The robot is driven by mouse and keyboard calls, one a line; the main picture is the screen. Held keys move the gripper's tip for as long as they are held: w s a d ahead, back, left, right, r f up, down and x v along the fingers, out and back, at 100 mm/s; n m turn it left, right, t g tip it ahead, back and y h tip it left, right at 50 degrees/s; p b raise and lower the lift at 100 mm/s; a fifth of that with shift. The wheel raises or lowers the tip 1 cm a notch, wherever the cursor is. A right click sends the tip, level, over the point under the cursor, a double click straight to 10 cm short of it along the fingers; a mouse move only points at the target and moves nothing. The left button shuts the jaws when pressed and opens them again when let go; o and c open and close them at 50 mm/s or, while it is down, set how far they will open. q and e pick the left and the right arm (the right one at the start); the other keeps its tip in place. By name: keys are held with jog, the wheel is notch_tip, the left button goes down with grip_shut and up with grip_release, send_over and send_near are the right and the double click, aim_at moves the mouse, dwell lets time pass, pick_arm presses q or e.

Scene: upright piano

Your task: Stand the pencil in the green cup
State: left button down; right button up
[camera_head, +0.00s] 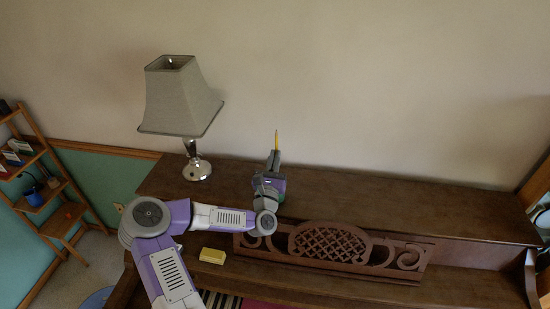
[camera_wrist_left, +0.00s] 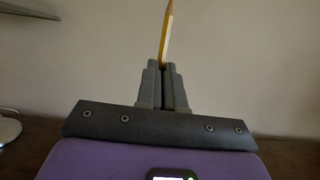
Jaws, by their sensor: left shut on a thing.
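The yellow pencil (camera_head: 277,139) stands upright, tip up, in my left gripper (camera_head: 274,158), above the piano's top. In the left wrist view the two grey fingers (camera_wrist_left: 163,68) are closed around the pencil (camera_wrist_left: 167,32), and its upper part sticks out beyond them. The lower part of the pencil is hidden by the gripper. A small patch of green, perhaps the green cup (camera_head: 282,183), shows beside my left wrist on the piano top; most of it is hidden behind the arm. I cannot tell whether the pencil is over it. My right gripper is not in view.
A lamp (camera_head: 180,98) with a grey shade stands on the piano top (camera_head: 400,200), left of my gripper. A carved music stand (camera_head: 330,245) is in front. A yellow block (camera_head: 212,256) lies near the keys. The piano top to the right is clear.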

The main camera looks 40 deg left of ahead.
pick_arm(q)
notch_tip(320, 180, down, 11)
jog(key=b, duration=0.8)
jog(key=shift+r, duration=0.2)
jog(key=c, duration=1.2)
grip_release()
